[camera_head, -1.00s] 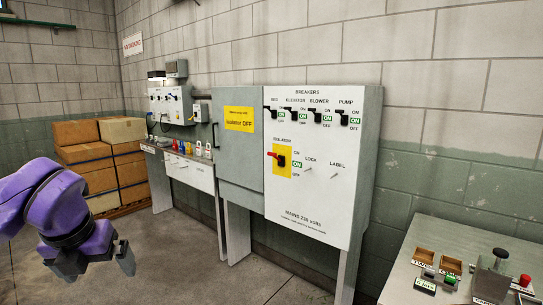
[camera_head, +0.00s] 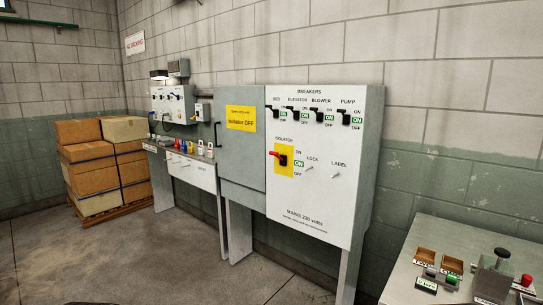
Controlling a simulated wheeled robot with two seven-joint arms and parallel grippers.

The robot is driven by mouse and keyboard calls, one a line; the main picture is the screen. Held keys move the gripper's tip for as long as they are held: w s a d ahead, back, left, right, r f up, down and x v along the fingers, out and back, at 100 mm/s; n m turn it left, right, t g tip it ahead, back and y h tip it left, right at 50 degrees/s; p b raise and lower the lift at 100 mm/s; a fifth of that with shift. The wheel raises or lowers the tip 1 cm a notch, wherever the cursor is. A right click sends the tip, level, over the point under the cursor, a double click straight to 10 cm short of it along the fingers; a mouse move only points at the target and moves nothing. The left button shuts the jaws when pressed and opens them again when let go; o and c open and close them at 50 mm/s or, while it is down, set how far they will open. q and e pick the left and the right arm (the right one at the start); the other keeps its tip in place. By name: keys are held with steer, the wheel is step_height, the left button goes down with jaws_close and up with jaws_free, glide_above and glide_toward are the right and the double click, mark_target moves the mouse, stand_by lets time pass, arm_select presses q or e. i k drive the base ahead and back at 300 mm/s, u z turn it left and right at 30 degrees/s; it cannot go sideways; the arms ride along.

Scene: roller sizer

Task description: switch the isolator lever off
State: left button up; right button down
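The isolator lever (camera_head: 276,155) is red and black on a yellow plate, on the white front of the breaker panel (camera_head: 320,220). Its red handle points left, and the green ON tag (camera_head: 299,163) shows beside it. No gripper touches it. Neither gripper shows in the head view; only a small dark shape shows at the bottom left edge.
Several black breaker switches (camera_head: 318,116) line the panel's top, each with an ON tag. A grey door (camera_head: 240,165) is shut beside them. Stacked boxes (camera_head: 90,160) stand back left. A bench (camera_head: 410,270) stands front right. The floor before the panel is clear.

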mark_target(276, 154)
steer(key=i, duration=1.85)
steer(key=u, duration=0.45)
